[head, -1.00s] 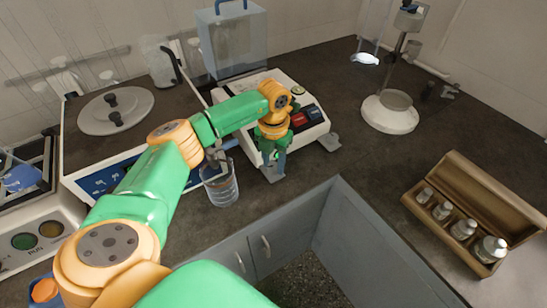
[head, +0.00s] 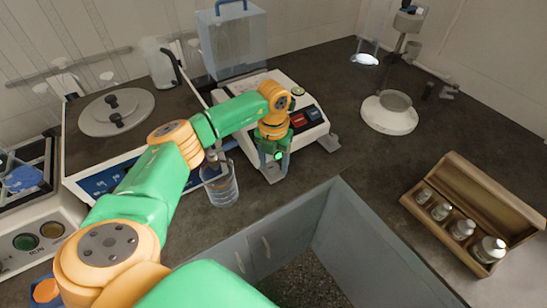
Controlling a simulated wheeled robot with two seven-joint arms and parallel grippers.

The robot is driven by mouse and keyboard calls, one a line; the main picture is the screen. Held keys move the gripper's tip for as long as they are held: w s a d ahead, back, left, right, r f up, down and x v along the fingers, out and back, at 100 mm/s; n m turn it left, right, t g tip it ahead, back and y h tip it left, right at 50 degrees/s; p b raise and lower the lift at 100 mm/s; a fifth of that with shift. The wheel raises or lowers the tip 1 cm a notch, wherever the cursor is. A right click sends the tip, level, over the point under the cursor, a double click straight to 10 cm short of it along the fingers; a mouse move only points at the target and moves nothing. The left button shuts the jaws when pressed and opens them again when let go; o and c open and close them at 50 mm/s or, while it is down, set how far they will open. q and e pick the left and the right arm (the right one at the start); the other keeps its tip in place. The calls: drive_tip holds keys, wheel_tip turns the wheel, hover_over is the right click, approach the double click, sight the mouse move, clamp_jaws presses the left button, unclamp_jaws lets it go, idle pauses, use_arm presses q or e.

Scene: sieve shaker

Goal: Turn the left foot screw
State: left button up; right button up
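The white bench instrument (head: 313,112) with red and blue buttons stands at the back middle, under a clear cover with a blue handle. Its left foot plate (head: 272,175) sticks out at the front, and its right foot plate (head: 329,142) shows to the right. My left gripper (head: 274,162) points down right over the left foot plate. Its fingers show on either side of a small gap with a bright green spot. The left foot screw is hidden by the gripper, and I cannot tell whether the fingers touch it. My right gripper is out of view.
A glass beaker (head: 220,188) of clear liquid stands close left of the gripper. A bath with a round lid (head: 116,112) is at left. A wooden box (head: 470,205) of metal weights lies at right, and a white-based stand (head: 390,113) is behind. The counter between is free.

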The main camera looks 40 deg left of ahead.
sight(273, 166)
use_arm(q)
wheel_tip(273, 166, up, 7)
drive_tip(key=shift+r+b, duration=0.1)
drive_tip(key=shift+b, duration=0.55)
